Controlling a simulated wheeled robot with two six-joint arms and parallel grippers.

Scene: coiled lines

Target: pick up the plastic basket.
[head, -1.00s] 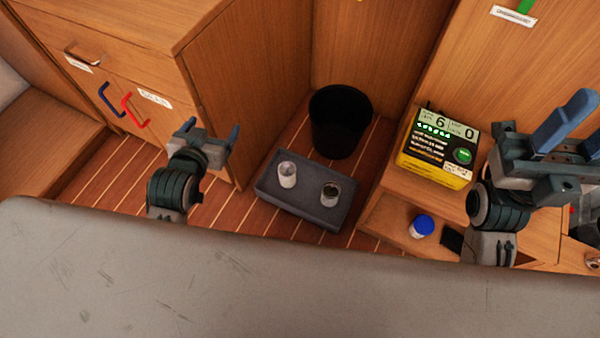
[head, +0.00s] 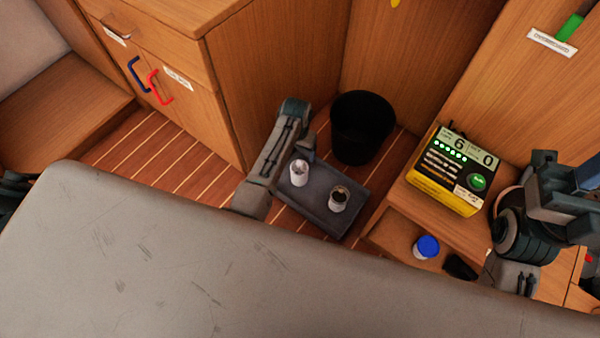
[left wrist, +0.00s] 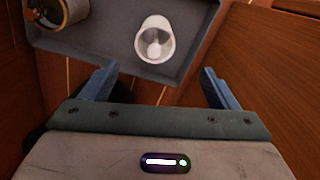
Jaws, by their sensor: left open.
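The only basket-like thing in view is a black round plastic bin (head: 362,128), upright on the floor against the back panel. Its inside is dark. My left arm reaches down between the counter and the bin, and its gripper (head: 308,150) is mostly hidden behind the arm, left of the bin. In the left wrist view the left gripper (left wrist: 156,80) is open and empty, its two blue fingers apart. A dark patch at the lower left there may be the bin. My right gripper (head: 580,185) is at the right edge, partly cut off.
A grey tray (head: 315,207) with a white cup (head: 299,172) and a dark-filled cup (head: 339,199) lies before the bin. A yellow-black box (head: 447,170) and blue-lidded jar (head: 426,246) are at right. A wooden cabinet (head: 190,90) stands left.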

